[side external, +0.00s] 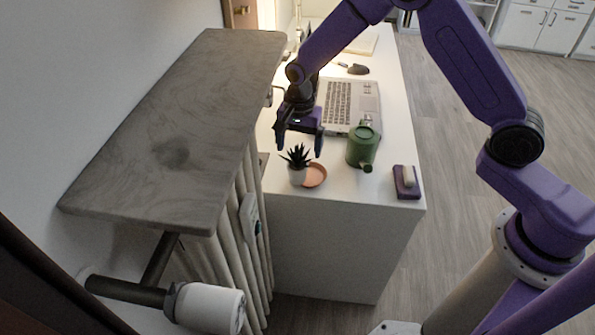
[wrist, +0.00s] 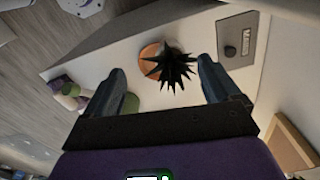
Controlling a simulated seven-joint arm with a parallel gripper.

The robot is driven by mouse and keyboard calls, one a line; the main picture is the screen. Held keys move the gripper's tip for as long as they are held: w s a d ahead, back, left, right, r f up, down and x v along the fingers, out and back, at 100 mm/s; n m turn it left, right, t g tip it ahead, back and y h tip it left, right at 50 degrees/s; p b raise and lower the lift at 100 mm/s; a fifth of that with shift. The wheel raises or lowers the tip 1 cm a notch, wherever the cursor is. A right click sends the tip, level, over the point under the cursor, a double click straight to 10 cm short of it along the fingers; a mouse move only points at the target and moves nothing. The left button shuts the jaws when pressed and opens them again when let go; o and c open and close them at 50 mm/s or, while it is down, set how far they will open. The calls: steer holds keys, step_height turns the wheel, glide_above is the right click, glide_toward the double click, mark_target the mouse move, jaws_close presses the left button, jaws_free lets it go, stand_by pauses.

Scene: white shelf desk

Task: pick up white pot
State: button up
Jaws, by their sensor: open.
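The white pot (side external: 297,176) with a dark spiky plant (side external: 297,156) stands upright at the near left of the white desk. It touches or slightly overlaps an orange saucer (side external: 315,175) in the side view. My gripper (side external: 300,147) is open and empty, pointing down just above and behind the plant. In the wrist view the plant (wrist: 170,68) appears ahead of and between the two open fingers (wrist: 163,82).
A green watering can (side external: 362,147) stands right of the pot. A purple block with a light top (side external: 406,182) lies at the right front edge. A grey shelf (side external: 180,120) rises at the left, close to the pot.

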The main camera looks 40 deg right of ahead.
mark_target(298, 164)
steer(key=w+f+m, duration=0.1)
steer(key=w+d+f+m, duration=0.1)
steer(key=f, duration=0.1)
steer(key=shift+w+d+f+m, duration=0.25)
steer(key=shift+w+f+m, duration=0.15)
steer(key=shift+w+d+f, duration=0.1)
steer(key=shift+f, duration=1.75)
steer(key=shift+w+d+f, duration=0.1)
steer(key=shift+f, duration=1.75)
steer(key=c, duration=1.3)
steer(key=shift+r, duration=0.1)
steer(key=shift+r, duration=0.1)
